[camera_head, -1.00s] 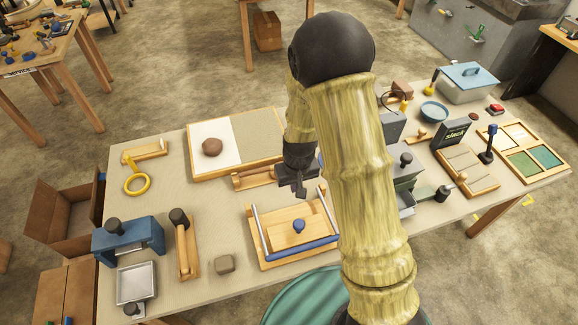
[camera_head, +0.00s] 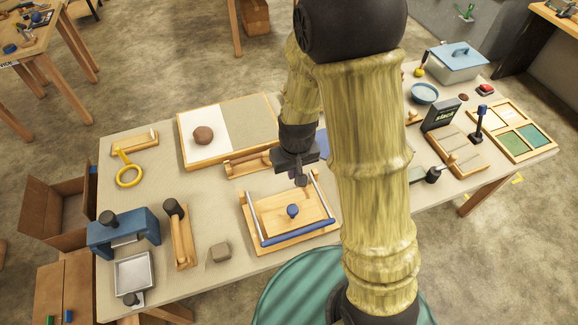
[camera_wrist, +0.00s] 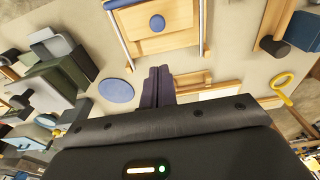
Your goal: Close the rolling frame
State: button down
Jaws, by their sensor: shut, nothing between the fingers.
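The rolling frame (camera_head: 270,215) is a light wooden tray on the table with a blue knob (camera_head: 292,210) on its inner board. Two pale side arms run along its sides, joined by a blue bar (camera_head: 300,233) at the near edge. The frame shows partly at the top of the wrist view (camera_wrist: 180,43), with the knob there too. My gripper (camera_head: 301,180) is shut and empty, pointing down just beyond the frame's far edge, near the right side arm. Its dark fingers (camera_wrist: 158,78) are together in the wrist view. I cannot tell its height above the table.
A wooden roller piece (camera_head: 247,163) lies behind the frame, next to a large board (camera_head: 230,130) with a brown lump. A grey lump (camera_head: 219,252) and an upright-handled wooden piece (camera_head: 180,235) stand left. A blue disc (camera_wrist: 117,90) lies near my fingers.

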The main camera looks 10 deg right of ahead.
jog(key=shift+s+d+r+b, duration=0.2)
jog(key=shift+s+r, duration=0.2)
jog(key=shift+s, duration=0.45)
jog(key=shift+s+d+r+b, duration=0.15)
jog(key=shift+s+r, duration=0.25)
jog(key=shift+s, duration=0.4)
jog(key=s+d+r+m+t, duration=0.1)
jog(key=s+d+r+m, duration=0.1)
jog(key=s+d+r, duration=0.2)
jog(key=d+r, duration=0.3)
jog(key=shift+d+r+m, duration=0.15)
jog(key=shift+m, duration=0.15)
jog(key=shift+w, duration=0.15)
jog(key=shift+s, duration=0.2)
